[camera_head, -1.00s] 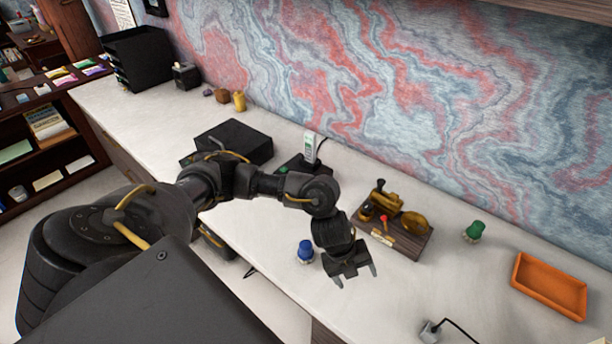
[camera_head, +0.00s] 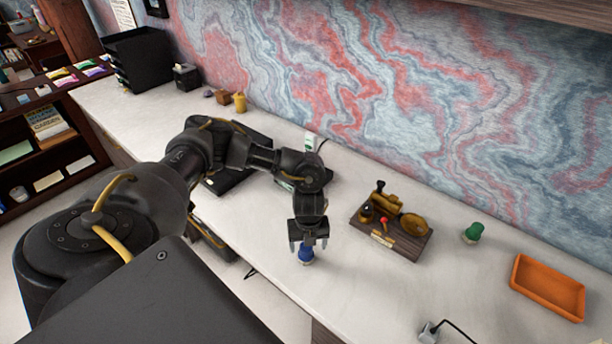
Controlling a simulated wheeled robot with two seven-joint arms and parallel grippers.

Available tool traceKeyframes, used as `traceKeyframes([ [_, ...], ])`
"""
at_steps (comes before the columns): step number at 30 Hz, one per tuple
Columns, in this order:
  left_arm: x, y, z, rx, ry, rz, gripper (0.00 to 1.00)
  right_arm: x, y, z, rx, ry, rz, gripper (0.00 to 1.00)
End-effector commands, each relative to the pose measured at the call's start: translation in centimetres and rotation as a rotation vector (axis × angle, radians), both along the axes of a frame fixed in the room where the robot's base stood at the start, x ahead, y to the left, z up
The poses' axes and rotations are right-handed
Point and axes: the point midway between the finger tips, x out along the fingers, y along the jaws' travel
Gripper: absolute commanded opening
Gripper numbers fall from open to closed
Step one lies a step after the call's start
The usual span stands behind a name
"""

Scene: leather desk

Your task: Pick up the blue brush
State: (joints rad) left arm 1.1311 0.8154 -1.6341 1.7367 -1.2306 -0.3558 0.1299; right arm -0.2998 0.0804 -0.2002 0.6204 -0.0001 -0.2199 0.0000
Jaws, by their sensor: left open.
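The blue brush (camera_head: 306,256) stands on the white desk near its front edge, with a blue top and a pale base. My left gripper (camera_head: 307,246) is right above it, pointing down. Its jaws are open, with one finger showing on the left and one on the right of the brush's top. The upper part of the brush is partly hidden by the gripper. I cannot tell whether the fingers touch it. My right gripper is not in view.
A wooden stand with brass pieces (camera_head: 392,234) is to the right. A black letter tray (camera_head: 140,60) stands at the far left.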

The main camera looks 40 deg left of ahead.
Motion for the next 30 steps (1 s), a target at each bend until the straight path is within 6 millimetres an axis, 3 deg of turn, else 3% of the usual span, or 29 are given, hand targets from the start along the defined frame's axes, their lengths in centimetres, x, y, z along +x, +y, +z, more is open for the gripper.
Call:
traceKeyframes([
  [6, -0.1, 0.1, -0.7, 0.001, 0.002, 0.0, 0.73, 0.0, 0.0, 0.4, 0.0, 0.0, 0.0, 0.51],
  [16, -0.1, 0.8, -4.9, 0.001, 0.002, -0.002, 0.73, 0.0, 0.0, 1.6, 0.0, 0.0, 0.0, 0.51],
  [24, 0.0, 0.8, -5.4, -0.001, -0.001, -0.002, 0.73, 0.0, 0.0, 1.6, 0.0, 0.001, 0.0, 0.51],
  [30, 0.0, 0.8, -5.3, -0.001, -0.001, -0.002, 0.49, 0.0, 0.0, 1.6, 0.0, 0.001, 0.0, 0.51],
])
